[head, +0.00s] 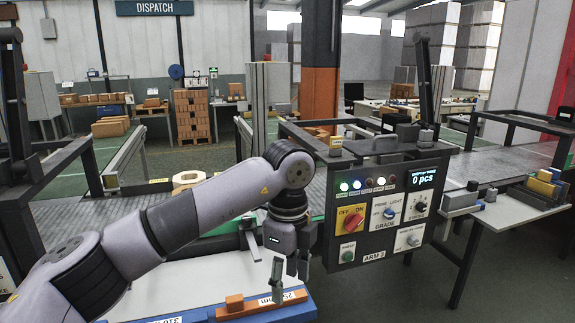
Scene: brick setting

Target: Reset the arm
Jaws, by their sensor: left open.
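My left arm reaches in from the left, and its open gripper (290,276) points down in front of the control panel's left edge, above the white tabletop. It holds nothing that I can see. The dark control panel (390,262) is marked ARM 3. It has a red OFF/ON switch (353,221), a PRIME/LIGHT/GRADE knob (389,213), a small dial (421,207), a green button (347,256) with a label too small to read, and another dial at lower right (412,240). A display (422,178) reads 0 pcs. Several indicator lamps (357,184) show, some lit.
The white tabletop (190,285) has a blue edge and an orange-brown strip (262,306) with a small block, just below my gripper. A conveyor runs behind the panel. A side table (515,228) with blocks stands at right. A pale hexagonal block (188,180) lies behind my arm.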

